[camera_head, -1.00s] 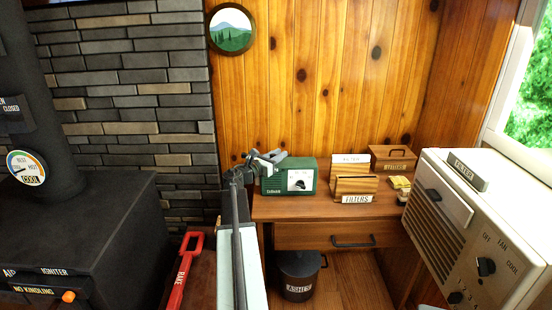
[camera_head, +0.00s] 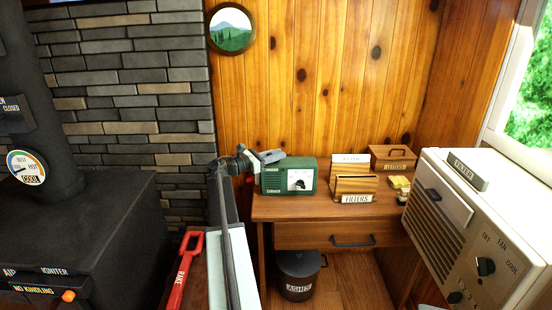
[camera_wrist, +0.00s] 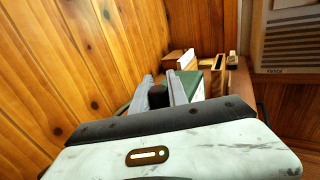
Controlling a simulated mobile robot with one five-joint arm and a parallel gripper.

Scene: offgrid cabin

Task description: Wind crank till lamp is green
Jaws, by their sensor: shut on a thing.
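The green crank box (camera_head: 288,177) stands on the left end of the wooden desk, with a pale dial on its front. My gripper (camera_head: 266,157) is at the box's upper left side. In the wrist view my gripper (camera_wrist: 167,92) is shut on a black crank knob (camera_wrist: 158,97), which shows between the two grey fingers. The green box (camera_wrist: 190,84) is just beyond the knob. The rest of the crank is mostly hidden by my gripper. I cannot make out a lit lamp in either view.
The desk (camera_head: 330,207) also holds a wooden filters holder (camera_head: 354,187) and a lidded wooden box (camera_head: 393,158). An ashes bucket (camera_head: 298,276) is underneath. A black stove (camera_head: 90,235) and red rake (camera_head: 183,270) are left, a beige cooler unit (camera_head: 480,230) right.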

